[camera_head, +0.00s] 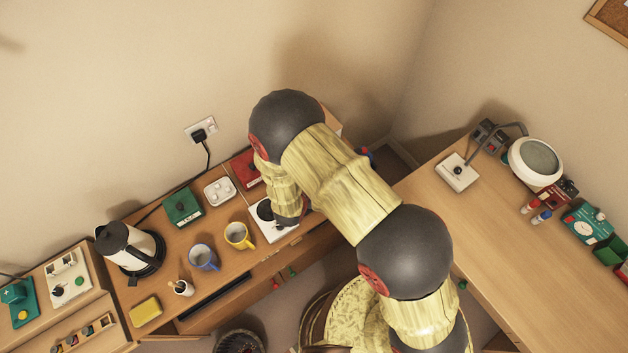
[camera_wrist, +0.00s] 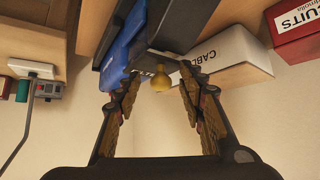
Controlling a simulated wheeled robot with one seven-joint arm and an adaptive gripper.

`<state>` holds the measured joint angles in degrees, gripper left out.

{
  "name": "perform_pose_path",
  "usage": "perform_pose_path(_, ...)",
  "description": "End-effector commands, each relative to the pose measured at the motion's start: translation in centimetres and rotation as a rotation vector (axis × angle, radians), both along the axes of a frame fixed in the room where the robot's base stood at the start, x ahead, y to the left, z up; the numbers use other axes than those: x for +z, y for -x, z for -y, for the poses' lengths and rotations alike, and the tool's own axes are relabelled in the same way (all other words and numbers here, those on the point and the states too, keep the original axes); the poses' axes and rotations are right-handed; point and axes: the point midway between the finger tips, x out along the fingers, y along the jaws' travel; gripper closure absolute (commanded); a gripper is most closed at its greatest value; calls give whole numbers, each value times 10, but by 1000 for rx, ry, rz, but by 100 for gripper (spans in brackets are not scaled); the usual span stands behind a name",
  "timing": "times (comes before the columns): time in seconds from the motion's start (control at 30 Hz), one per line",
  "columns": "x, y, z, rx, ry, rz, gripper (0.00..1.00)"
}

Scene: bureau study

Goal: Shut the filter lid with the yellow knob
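The yellow knob (camera_wrist: 160,79) shows in the wrist view on the underside of a dark grey part (camera_wrist: 172,30) that I take for the filter lid. How far that lid stands open I cannot tell. My gripper (camera_wrist: 159,84) is open and empty, one finger on each side of the knob in the picture. A gap shows on both sides of the knob, and I cannot tell how far it lies beyond the fingertips. In the head view my arm hides the gripper, and I cannot make out the knob or lid there.
In the wrist view a blue thing (camera_wrist: 124,45) lies close beside my left finger. A white box with lettering (camera_wrist: 228,60) is close to the right finger, with a red box (camera_wrist: 300,28) beyond. Below my arm, the desk (camera_head: 172,256) holds mugs and a kettle (camera_head: 130,246).

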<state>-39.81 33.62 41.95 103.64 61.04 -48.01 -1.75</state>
Motion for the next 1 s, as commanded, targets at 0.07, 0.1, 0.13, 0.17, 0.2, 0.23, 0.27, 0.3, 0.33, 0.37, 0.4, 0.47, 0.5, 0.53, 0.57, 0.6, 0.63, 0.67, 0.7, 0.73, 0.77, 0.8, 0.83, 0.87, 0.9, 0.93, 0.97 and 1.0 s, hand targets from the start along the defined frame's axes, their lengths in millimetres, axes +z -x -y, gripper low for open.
perform_pose_path(0.07, 3, 2, -2, 2, -1, 1, 60)
perform_pose_path(0.1, 5, 4, -3, 2, -1, 3, 60)
perform_pose_path(0.13, 8, 6, -4, 2, -1, 3, 60)
perform_pose_path(0.17, 10, 9, -5, 2, -1, 3, 60)
perform_pose_path(0.2, 15, 13, -7, 3, 0, 2, 60)
perform_pose_path(0.23, 18, 17, -9, 4, -1, 2, 60)
perform_pose_path(0.27, 22, 21, -10, 4, -1, 2, 60)
perform_pose_path(0.3, 28, 27, -13, 5, -1, 2, 60)
perform_pose_path(0.33, 32, 31, -15, 5, -1, 2, 60)
perform_pose_path(0.37, 36, 36, -16, 4, -1, 1, 60)
perform_pose_path(0.4, 42, 42, -18, 5, -1, 2, 60)
perform_pose_path(0.47, 49, 51, -21, 4, -1, 1, 60)
perform_pose_path(0.5, 54, 56, -24, 4, -1, 2, 60)
perform_pose_path(0.53, 58, 60, -25, 4, -1, 2, 60)
perform_pose_path(0.57, 61, 64, -25, 3, -1, 0, 60)
perform_pose_path(0.6, 65, 68, -28, 4, -1, 2, 60)
perform_pose_path(0.63, 68, 70, -29, 3, -1, 1, 60)
perform_pose_path(0.67, 70, 73, -29, 2, -1, 0, 60)
perform_pose_path(0.7, 72, 76, -30, 3, 1, 0, 60)
perform_pose_path(0.73, 74, 78, -31, 3, 1, 0, 60)
perform_pose_path(0.77, 75, 80, -31, 2, 1, 0, 60)
perform_pose_path(0.8, 77, 81, -31, 1, 0, 0, 60)
perform_pose_path(0.83, 78, 82, -32, 1, 0, -1, 60)
perform_pose_path(0.87, 78, 83, -32, 1, 0, -1, 60)
perform_pose_path(0.9, 79, 84, -32, 1, 0, -1, 60)
perform_pose_path(0.93, 79, 84, -32, 1, 0, -1, 60)
perform_pose_path(0.97, 79, 84, -32, 1, 0, -1, 60)
perform_pose_path(1.0, 79, 84, -32, 0, 1, -1, 60)
